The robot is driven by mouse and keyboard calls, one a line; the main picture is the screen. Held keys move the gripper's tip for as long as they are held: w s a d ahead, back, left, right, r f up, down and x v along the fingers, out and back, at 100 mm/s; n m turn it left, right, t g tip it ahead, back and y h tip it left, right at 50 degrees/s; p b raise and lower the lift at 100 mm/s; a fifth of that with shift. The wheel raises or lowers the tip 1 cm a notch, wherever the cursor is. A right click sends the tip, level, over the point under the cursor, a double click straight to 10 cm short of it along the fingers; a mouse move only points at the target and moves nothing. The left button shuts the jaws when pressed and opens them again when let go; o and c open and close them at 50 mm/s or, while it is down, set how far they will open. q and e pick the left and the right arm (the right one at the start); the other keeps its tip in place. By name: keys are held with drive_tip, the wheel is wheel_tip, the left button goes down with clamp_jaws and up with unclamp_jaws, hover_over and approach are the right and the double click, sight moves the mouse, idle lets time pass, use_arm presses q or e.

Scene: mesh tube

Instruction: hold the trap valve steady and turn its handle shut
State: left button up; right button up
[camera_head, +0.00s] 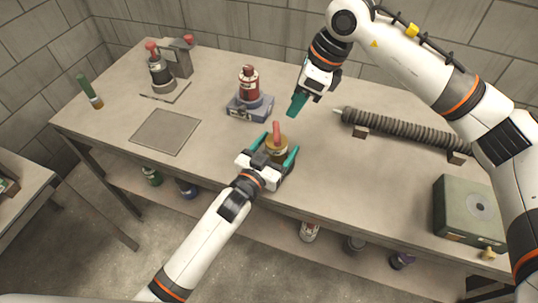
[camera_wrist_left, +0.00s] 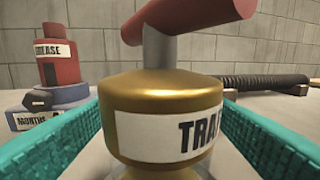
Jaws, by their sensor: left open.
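The trap valve (camera_head: 276,149) stands upright near the front edge of the table. It has a brass body (camera_wrist_left: 170,88), a white label of which "TRA" is readable, a grey stem and a red handle (camera_wrist_left: 190,16). The handle also shows in the head view (camera_head: 277,130), on top of the valve. My left gripper (camera_head: 276,153) is open, with one teal finger on each side of the brass body. Whether either finger touches it is unclear. My right gripper (camera_head: 298,104) hangs above the table behind and right of the valve, apart from it. Its jaw gap is not visible.
A red bottle (camera_head: 249,84) stands on a blue-grey base (camera_head: 250,107) behind the valve. A ribbed dark hose (camera_head: 405,131) lies to the right, and a green box (camera_head: 466,212) stands at the right front. A flat grey plate (camera_head: 165,131) lies left. The table between plate and valve is clear.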

sight(278, 131)
use_arm(q)
drive_tip(key=shift+w+d, duration=0.1)
drive_tip(key=shift+w, duration=0.05)
drive_tip(key=c, duration=1.2)
use_arm(e)
drive_tip(key=shift+o, duration=0.2)
use_arm(q)
drive_tip(key=shift+o, duration=0.2)
use_arm(e)
drive_tip(key=o, duration=0.3)
drive_tip(key=shift+r, duration=0.1)
drive_tip(key=o, duration=0.3)
drive_tip(key=shift+w+d+r+n, duration=0.15)
drive_tip(key=shift+w+r+n, duration=0.05)
drive_tip(key=shift+n, duration=0.2)
drive_tip(key=o, duration=0.3)
drive_tip(key=shift+w+d+r+n, duration=0.15)
drive_tip(key=shift+d+r+n, duration=0.15)
drive_tip(key=shift+n, duration=0.1)
drive_tip(key=shift+o, duration=0.5)
drive_tip(key=shift+w+d+r+n+g, duration=0.25)
drive_tip(key=shift+r+n+g, duration=0.25)
drive_tip(key=shift+n, duration=0.3)
drive_tip(key=shift+y, duration=0.3)
drive_tip(key=x, duration=1.1)
drive_tip(key=shift+a+f, duration=0.1)
drive_tip(key=shift+f, duration=0.3)
